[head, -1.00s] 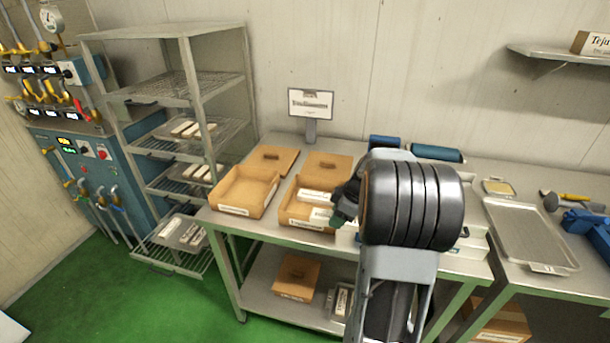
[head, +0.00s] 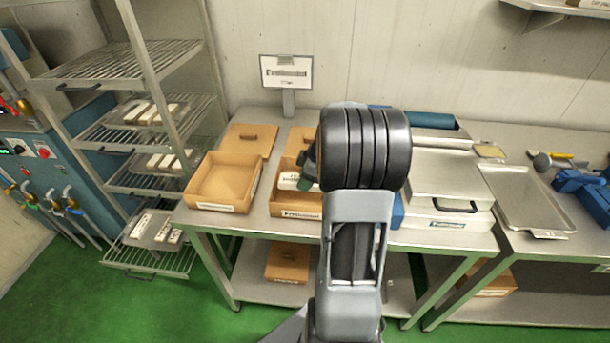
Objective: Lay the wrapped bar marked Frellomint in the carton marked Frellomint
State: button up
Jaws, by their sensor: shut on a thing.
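Two open brown cartons stand on the steel table, the left carton (head: 188,194) and the right carton (head: 275,205). The left one looks empty. Each has a white front label whose print is too small to read here. My gripper (head: 307,172) is over the right carton, mostly hidden behind my own dark wrist. A white wrapped bar (head: 288,181) shows at the gripper, over or within the right carton; its marking is not readable. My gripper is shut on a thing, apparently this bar. I cannot tell whether the bar touches the carton floor.
Brown lids (head: 249,140) lie behind the cartons. A sign (head: 286,72) stands at the back. A lidded metal box (head: 447,181) is right of my arm, then an empty tray (head: 527,197). A wire rack (head: 150,140) with trays of bars stands left. Green floor is clear in front.

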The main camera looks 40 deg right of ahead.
aim_at(302, 203)
notch_tip(302, 203, down, 6)
jog(key=b, duration=0.5)
jog(key=shift+f, duration=0.25)
jog(key=shift+s+d+b, duration=0.1)
jog(key=shift+s+b, duration=0.05)
jog(key=shift+b, duration=0.35)
jog(key=shift+f+b, duration=0.6)
jog(key=shift+b, duration=0.8)
dwell(1.4)
dwell(0.3)
jog(key=o, duration=1.5)
jog(key=shift+c, duration=0.2)
jog(key=shift+r, duration=0.15)
jog(key=shift+r+p, duration=2.3)
jog(key=shift+r, duration=1.55)
